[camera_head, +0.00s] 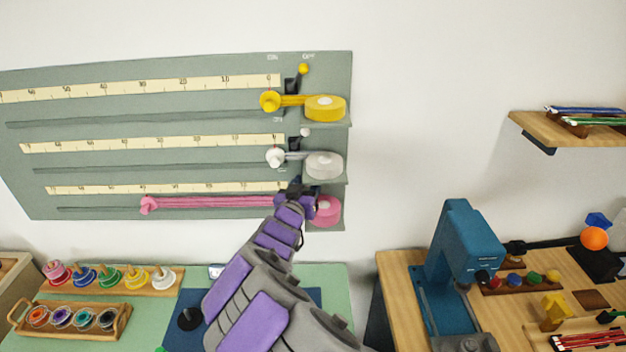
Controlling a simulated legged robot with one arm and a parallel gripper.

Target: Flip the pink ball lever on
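A grey-green wall panel (200,123) carries three rows with scales and slots. In the bottom row a pink ribbon (220,202) runs from a pink knob (149,205) on the left to a pink roll (329,210) on the right. My gripper (296,190) is at the right end of this row, just left of the pink roll. It hides the place where the pink ball lever would show, so the lever's position cannot be seen. The fingers are too small and dark to tell open from shut. The yellow ball lever (303,70) and white ball lever (305,132) show above.
A yellow roll (325,108) and a white roll (325,165) sit on small ledges above my gripper. A blue machine (462,250) stands on the right bench. Coloured spools (110,276) stand lower left.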

